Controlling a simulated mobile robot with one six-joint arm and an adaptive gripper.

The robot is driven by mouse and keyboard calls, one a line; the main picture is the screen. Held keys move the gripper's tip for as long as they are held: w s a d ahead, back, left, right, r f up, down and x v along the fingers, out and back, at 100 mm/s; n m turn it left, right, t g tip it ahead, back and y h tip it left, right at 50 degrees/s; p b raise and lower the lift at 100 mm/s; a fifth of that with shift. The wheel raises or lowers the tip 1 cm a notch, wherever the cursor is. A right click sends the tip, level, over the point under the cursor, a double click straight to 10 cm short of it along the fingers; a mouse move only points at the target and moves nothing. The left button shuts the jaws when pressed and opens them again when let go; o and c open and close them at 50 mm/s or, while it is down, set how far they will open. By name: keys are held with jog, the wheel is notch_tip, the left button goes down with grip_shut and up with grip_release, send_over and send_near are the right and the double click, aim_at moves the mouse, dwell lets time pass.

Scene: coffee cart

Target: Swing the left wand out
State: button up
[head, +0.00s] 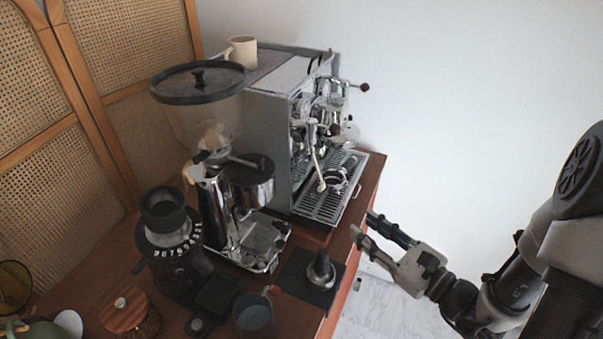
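The espresso machine (270,115) stands on the wooden cart, its front turned to the right over a slotted drip tray (316,203). The left wand (317,160) is a thin pale tube hanging down in front of the machine near its left end, with its tip above the drip tray. My gripper (362,224) is to the right of the cart's front edge, lower right of the wand and apart from it. Its two fingers point left and are spread, with nothing seen between them.
A grinder with a large hopper (198,82) stands left of the machine. A smaller black grinder (165,235), a tamper (321,270) on a dark mat and a dark pitcher (254,314) stand nearer. A cup (242,52) sits on the machine. Free floor lies right of the cart.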

aim_at(322, 186)
jog(key=shift+m+t+h, duration=0.4)
jog(key=shift+m, duration=0.2)
jog(key=x, duration=0.5)
jog(key=b+x, duration=0.1)
jog(key=x, duration=0.5)
jog(key=d+f+b+x, duration=0.1)
jog(key=x, duration=0.5)
jog(key=shift+w+a, duration=0.1)
jog(key=shift+w, duration=0.4)
grip_shut()
